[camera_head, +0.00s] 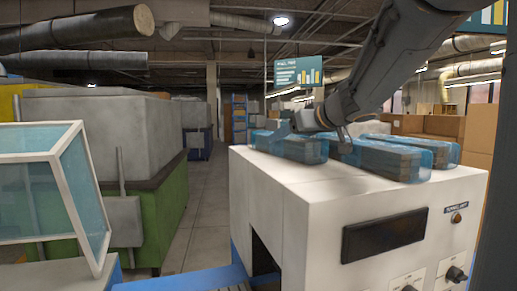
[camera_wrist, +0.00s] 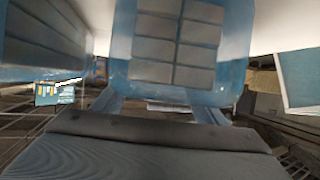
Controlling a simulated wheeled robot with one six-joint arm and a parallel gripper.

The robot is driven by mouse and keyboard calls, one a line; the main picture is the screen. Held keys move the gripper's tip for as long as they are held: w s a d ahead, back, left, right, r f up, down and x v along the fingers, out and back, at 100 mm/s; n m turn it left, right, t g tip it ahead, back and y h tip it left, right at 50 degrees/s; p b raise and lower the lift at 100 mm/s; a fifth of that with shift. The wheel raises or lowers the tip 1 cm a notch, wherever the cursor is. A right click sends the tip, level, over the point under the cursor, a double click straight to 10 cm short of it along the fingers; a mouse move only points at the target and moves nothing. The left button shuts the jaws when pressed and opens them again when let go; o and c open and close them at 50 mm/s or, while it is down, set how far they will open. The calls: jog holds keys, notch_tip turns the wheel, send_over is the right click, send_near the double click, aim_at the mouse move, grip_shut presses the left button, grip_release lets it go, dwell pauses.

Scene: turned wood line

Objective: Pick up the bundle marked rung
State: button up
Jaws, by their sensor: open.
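Several blue translucent bundles of wooden pieces lie on top of the white machine (camera_head: 300,182). The front one (camera_head: 375,158) points toward the front edge; another bundle (camera_head: 288,147) lies to the left. I can read no "rung" mark on any of them. My gripper (camera_head: 312,122) hangs low over the left and middle bundles, partly merged with them in the head view. In the wrist view, my open gripper (camera_wrist: 160,108) faces the end of one bundle (camera_wrist: 178,40), which shows stacked pale blocks. I cannot tell whether it touches. A second bundle (camera_wrist: 42,40) is to its left.
A display sign (camera_head: 298,72) hangs behind the machine. Another bundle (camera_head: 425,148) lies at the right on the machine top. A white-framed glazed case (camera_head: 65,195) stands at the left, before a green-based grey machine (camera_head: 120,130). A clear floor aisle (camera_head: 205,195) runs between.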

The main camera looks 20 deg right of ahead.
aim_at(287, 137)
jog(key=x, duration=0.3)
jog(key=shift+w+f, duration=0.1)
jog(key=c, duration=1.5)
